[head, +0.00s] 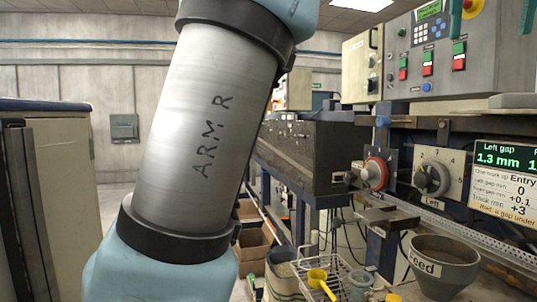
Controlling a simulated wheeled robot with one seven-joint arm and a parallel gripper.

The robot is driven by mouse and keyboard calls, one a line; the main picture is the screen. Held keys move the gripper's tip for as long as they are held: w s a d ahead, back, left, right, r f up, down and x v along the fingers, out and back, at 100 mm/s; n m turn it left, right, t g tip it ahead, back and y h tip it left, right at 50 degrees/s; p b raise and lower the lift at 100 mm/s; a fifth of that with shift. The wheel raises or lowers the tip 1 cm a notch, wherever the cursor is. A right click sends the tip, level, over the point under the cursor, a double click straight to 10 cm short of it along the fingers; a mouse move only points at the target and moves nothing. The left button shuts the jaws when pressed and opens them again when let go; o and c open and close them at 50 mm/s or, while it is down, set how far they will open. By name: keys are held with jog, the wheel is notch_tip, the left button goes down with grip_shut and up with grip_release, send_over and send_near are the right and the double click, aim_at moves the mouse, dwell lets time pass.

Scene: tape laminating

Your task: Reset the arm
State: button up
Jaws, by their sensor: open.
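My arm's silver link, marked "ARM R", with light blue joints above and below, fills the middle-left of the head view, slanting down to the left. My gripper is outside the picture, so its jaws and anything near them do not show. The arm hides part of the machine and the floor behind it.
At right stands a machine with a control panel (436,51), a red-ringed knob (374,174), a grey dial (431,179) and a display reading "Left gap 1.3 mm" (505,155). Below are a "Feed" bowl (446,262) and wire basket (312,277). A cabinet (66,165) stands left.

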jog(key=w+a+f+n+y+b, duration=0.1)
jog(key=w+a+f+n, duration=0.2)
jog(key=w+f+n, duration=0.4)
jog(key=w+a+f+n, duration=0.3)
jog(key=w+f+n, duration=0.1)
jog(key=w+f, duration=0.45)
jog(key=w+a+f+n+g, duration=0.1)
jog(key=w+a+f+n, duration=0.2)
jog(key=a+f+n, duration=0.3)
jog(key=w+a+f+n, duration=0.2)
jog(key=a+f+n, duration=0.15)
jog(key=f, duration=0.55)
jog(key=s+a+f+n+b, duration=0.1)
jog(key=s+a+f+n, duration=0.3)
jog(key=a+f+n, duration=0.5)
jog(key=s+a+f+n+g+b, duration=0.1)
jog(key=s+a+f+n, duration=0.4)
jog(key=a+f+n, duration=0.5)
jog(key=a+f, duration=0.3)
jog(key=a, duration=0.1)
jog(key=shift+s+a+f+y, duration=0.15)
jog(key=shift+s+a+y, duration=0.15)
jog(key=shift+a+y, duration=0.1)
jog(key=shift+d, duration=0.1)
